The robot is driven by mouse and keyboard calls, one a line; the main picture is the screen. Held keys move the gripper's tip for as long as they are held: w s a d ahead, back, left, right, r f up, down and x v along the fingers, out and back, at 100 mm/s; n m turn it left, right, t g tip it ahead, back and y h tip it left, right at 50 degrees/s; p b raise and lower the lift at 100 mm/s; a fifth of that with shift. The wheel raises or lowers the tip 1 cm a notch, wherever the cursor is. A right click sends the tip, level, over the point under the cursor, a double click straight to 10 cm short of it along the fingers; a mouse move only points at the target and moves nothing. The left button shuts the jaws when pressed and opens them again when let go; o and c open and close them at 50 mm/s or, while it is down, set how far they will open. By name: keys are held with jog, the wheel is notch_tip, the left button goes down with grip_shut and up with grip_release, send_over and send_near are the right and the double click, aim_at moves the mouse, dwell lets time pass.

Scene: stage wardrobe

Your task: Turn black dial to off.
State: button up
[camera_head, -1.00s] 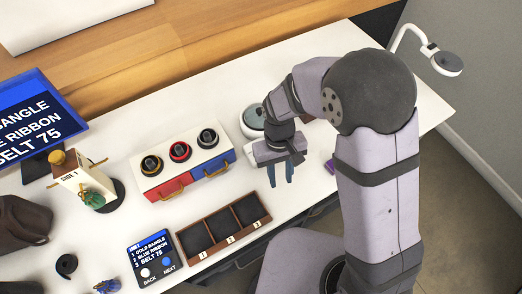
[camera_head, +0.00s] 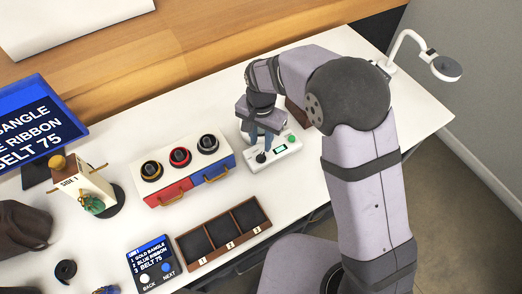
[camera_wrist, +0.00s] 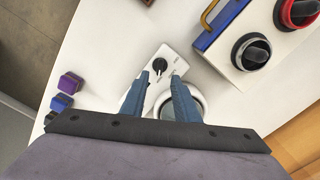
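A small black dial (camera_head: 261,157) sits on a white device (camera_head: 286,155) with a small screen and a green button. The dial (camera_wrist: 160,65) also shows in the wrist view, just beyond my fingertips. My gripper (camera_head: 259,139) points down over the device, and in the wrist view its blue fingers (camera_wrist: 160,77) are apart with nothing between them. I cannot tell whether they touch the dial. The dial's marking is too small to read.
The dial box has red and blue drawers (camera_head: 216,174) with handles. A brown three-part tray (camera_head: 180,241) lies in front. A round-based item (camera_wrist: 186,106) is partly behind my fingers. A white lamp (camera_head: 446,68) stands at the right.

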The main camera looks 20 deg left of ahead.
aim_at(261, 155)
jog(key=shift+f+p, duration=0.75)
jog(key=shift+f, duration=2.6)
grip_shut()
